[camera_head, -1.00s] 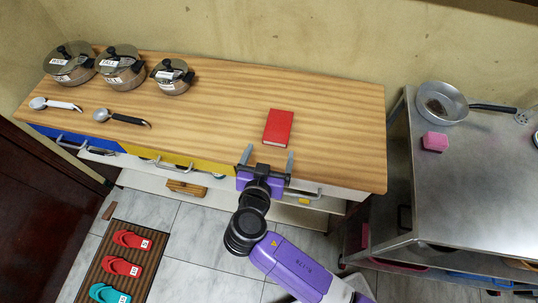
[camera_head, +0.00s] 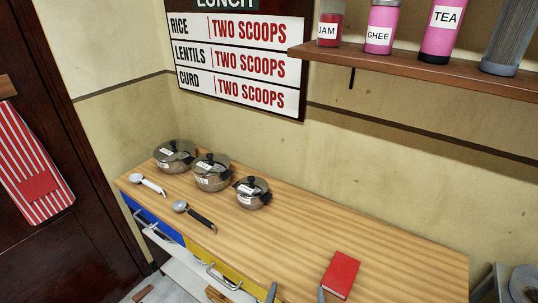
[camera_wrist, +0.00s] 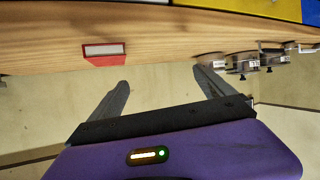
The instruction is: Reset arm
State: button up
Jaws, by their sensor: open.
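My gripper (camera_head: 296,294) shows only as two fingertips at the bottom edge of the head view, near the front edge of the wooden counter (camera_head: 290,240). In the wrist view my gripper (camera_wrist: 160,78) is open, with nothing between its fingers. A red book (camera_head: 340,275) lies on the counter, to the right of the fingertips in the head view. The book also shows in the wrist view (camera_wrist: 104,53), apart from the fingers. The rest of my arm is out of the head view.
Three lidded pots (camera_head: 212,172) stand at the counter's left end, with a white-handled ladle (camera_head: 147,183) and a black-handled ladle (camera_head: 194,214) before them. A wall shelf (camera_head: 430,70) holds jars. A lunch sign (camera_head: 235,60) hangs above. The counter's middle is clear.

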jog(key=s+r+n+t+y, duration=0.1)
jog(key=s+n+y, duration=0.15)
jog(key=s, duration=0.35)
jog(key=s+r+n+y, duration=0.2)
jog(key=s+y, duration=0.2)
jog(key=s, duration=0.1)
jog(key=s+d+r+m+h, duration=0.1)
jog(key=s+d+r, duration=0.2)
jog(key=s, duration=0.4)
jog(key=s+d+r+m+h, duration=0.1)
jog(key=s+d+r, duration=0.2)
jog(key=s+d, duration=0.2)
jog(key=s+d+r+m+h, duration=0.1)
jog(key=s+d+r, duration=0.2)
jog(key=s, duration=0.7)
jog(key=shift+d+r+t+h, duration=0.3)
jog(key=shift+d+h, duration=0.05)
jog(key=shift+d, duration=0.7)
